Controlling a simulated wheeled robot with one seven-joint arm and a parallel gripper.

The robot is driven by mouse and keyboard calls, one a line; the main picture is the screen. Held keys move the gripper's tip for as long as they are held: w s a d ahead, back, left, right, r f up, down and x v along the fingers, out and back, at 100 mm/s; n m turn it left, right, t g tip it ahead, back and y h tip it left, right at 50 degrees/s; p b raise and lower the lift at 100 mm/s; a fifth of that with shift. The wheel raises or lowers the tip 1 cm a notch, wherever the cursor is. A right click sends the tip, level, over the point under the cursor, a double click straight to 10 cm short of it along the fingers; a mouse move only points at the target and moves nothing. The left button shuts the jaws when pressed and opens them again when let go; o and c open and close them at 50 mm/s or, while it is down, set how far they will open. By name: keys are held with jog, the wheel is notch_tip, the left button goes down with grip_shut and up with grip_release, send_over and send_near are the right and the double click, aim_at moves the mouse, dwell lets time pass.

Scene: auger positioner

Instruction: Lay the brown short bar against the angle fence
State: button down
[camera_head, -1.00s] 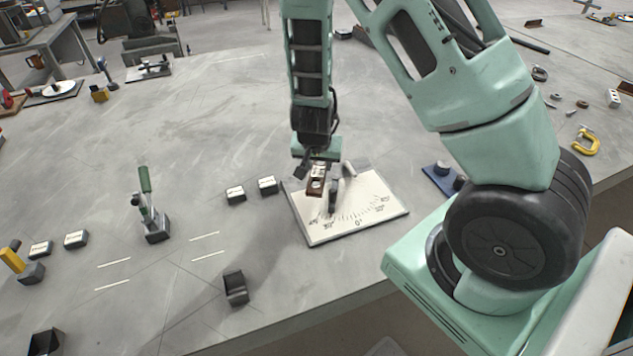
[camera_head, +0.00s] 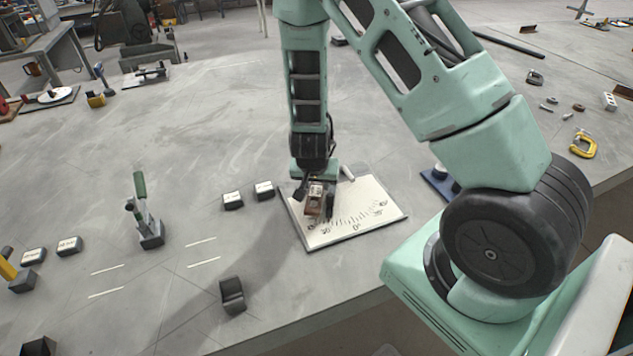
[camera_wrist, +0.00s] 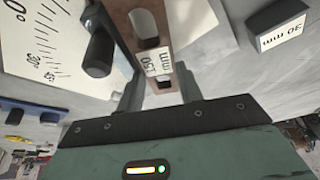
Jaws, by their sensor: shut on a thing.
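The brown short bar (camera_wrist: 125,22) shows in the wrist view between the two fingers of my gripper (camera_wrist: 160,88), which is shut on it. The bar has slots and a white label reading 150 mm. In the head view the bar (camera_head: 313,206) hangs below my gripper (camera_head: 318,190) over the left part of the white angle-scale plate (camera_head: 362,222). The dark angle fence (camera_head: 330,208) is just right of the bar, partly hidden by my gripper. The wrist view shows the fence (camera_wrist: 98,52) beside the bar; whether they touch I cannot tell.
Labelled dark blocks (camera_head: 264,190) stand left of the plate; one reading 30 mm (camera_wrist: 277,28) shows in the wrist view. A green-handled clamp (camera_head: 147,218) and a dark angled block (camera_head: 232,295) stand further left and in front. A blue fixture (camera_head: 440,182) is at the right.

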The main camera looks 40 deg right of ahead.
jog(key=shift+f, duration=0.2)
jog(key=c, duration=0.9)
grip_release()
jog(key=shift+s+d, duration=0.1)
